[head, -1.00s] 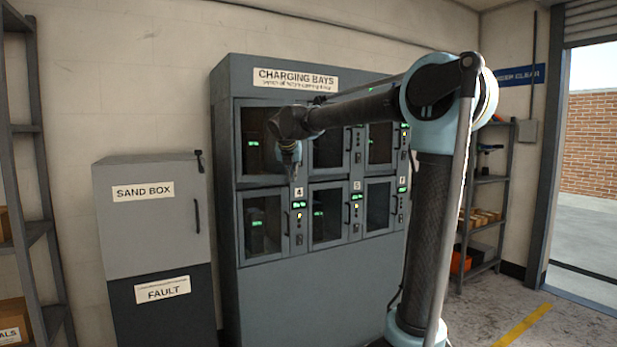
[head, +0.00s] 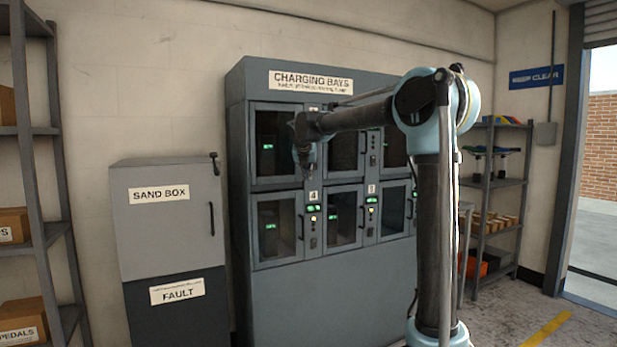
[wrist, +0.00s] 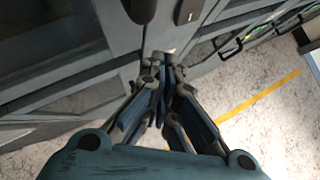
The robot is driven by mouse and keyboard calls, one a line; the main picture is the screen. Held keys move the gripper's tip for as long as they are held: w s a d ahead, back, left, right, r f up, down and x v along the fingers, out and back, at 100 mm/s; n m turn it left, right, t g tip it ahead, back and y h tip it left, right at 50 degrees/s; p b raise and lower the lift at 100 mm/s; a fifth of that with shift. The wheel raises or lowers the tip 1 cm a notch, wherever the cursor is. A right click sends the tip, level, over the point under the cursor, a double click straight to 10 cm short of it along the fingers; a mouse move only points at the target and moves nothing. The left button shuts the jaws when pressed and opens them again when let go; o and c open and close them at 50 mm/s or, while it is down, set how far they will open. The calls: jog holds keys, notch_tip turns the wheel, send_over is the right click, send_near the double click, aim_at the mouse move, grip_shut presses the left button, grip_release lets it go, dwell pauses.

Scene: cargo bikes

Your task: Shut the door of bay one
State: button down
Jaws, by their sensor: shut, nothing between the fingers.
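The charging cabinet (head: 330,285) stands against the back wall with two rows of glazed doors. The upper-left door (head: 274,145), above the bay labelled 4, appears to be bay one; its own number is hidden or unreadable. It looks flush with the cabinet front, but my arm covers its right edge and handle, so I cannot tell whether it is latched. My gripper (head: 308,166) is at that door's lower right corner, above the bay 4 panel. In the wrist view my gripper (wrist: 166,70) is shut and empty, close to the cabinet front (wrist: 75,55); contact is unclear.
A grey sand box locker (head: 165,235) stands left of the cabinet. A shelf (head: 45,235) with boxes is at far left, another shelf (head: 492,183) at right. Other bay doors look shut. Floor with a yellow line (head: 540,330) is open at the right.

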jog(key=shift+s, duration=0.1)
jog(key=s+d+r, duration=0.6)
jog(key=s+r, duration=0.1)
jog(key=s, duration=0.2)
jog(key=s+d+f+m+g, duration=0.2)
jog(key=s+d+f+m, duration=0.75)
jog(key=d, duration=0.25)
jog(key=s+d+f+m+g, duration=0.1)
jog(key=s+d+f+m, duration=0.3)
jog(key=s+f+m, duration=0.4)
jog(key=s+d+f+m+g, duration=0.2)
jog(key=s+d+f+m, duration=0.2)
jog(key=s+f+m, duration=0.5)
jog(key=s+d+f+m+g, duration=0.1)
jog(key=s+d+f+m, duration=0.3)
jog(key=s+f+m, duration=0.4)
jog(key=s+f, duration=0.7)
jog(key=shift+s+m+g, duration=0.2)
jog(key=shift+m+g, duration=0.15)
jog(key=shift+g, duration=0.05)
